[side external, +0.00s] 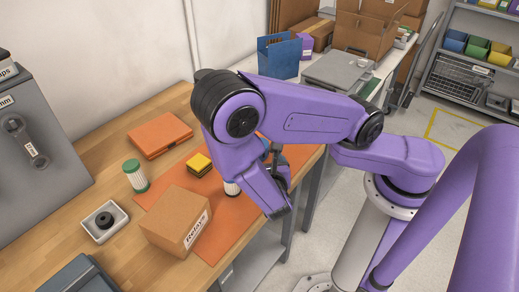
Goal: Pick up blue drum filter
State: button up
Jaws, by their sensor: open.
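A white pleated filter with a green cap (136,176) stands upright on the wooden bench at the left. A second white filter (232,188) stands on the orange mat, mostly hidden behind my purple arm; its cap colour cannot be made out. My gripper (277,160) is partly hidden behind my wrist, over the right side of the mat. It is open, and nothing shows held in it. The gap between it and the second filter is hard to judge.
A cardboard box (176,222) sits at the mat's front left. Yellow sponges or blocks (199,165) lie behind it.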

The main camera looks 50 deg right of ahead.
jog(key=shift+x, duration=4.2)
jog(key=shift+r, duration=0.2)
jog(key=c, duration=1)
